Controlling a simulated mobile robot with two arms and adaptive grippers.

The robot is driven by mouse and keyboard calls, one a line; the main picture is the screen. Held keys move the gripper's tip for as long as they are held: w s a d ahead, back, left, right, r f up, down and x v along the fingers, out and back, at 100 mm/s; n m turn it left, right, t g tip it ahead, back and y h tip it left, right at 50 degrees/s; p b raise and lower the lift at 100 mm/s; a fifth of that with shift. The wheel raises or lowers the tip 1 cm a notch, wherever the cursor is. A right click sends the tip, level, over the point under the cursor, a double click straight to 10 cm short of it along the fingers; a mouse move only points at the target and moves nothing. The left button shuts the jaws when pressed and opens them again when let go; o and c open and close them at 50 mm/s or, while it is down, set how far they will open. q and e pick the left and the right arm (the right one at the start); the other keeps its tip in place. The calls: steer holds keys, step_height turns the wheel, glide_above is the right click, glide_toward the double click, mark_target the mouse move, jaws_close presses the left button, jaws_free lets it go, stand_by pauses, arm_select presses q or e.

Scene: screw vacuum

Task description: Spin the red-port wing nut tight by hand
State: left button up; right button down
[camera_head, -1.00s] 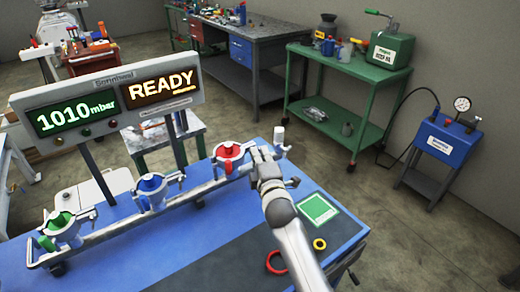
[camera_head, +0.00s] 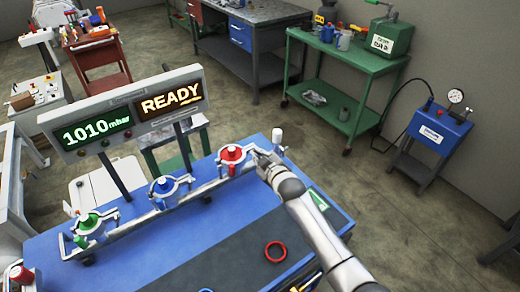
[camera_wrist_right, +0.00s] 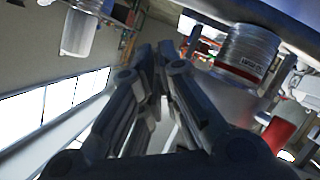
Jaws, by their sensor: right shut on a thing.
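The red port (camera_head: 232,156) is at the right end of the silver manifold rail (camera_head: 145,214), with a metal clamp ring around its red top. My right gripper (camera_head: 259,158) is at the right side of this clamp, and its fingers are closed there. The wing nut itself is hidden by the fingers, so its angle cannot be told.
The blue port (camera_head: 165,188) and green port (camera_head: 87,223) are farther left on the rail. The display panel (camera_head: 125,118) behind reads 1010 mbar and READY. A red ring (camera_head: 276,252) lies on the dark mat. A red-topped object (camera_head: 22,276) is at lower left.

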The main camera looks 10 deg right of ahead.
steer(key=shift+w+d+m+g+y+b, duration=0.15)
steer(key=shift+m+g+y+b, duration=0.4)
steer(key=shift+m+y+b, duration=1.25)
steer(key=shift+d+m+g+y+b, duration=0.1)
steer(key=shift+m+g+y+b, duration=0.7)
steer(key=shift+m+b, duration=1.65)
steer(key=shift+t, duration=0.25)
steer(key=c, duration=1.6)
jaws_free()
steer(key=shift+c, duration=0.2)
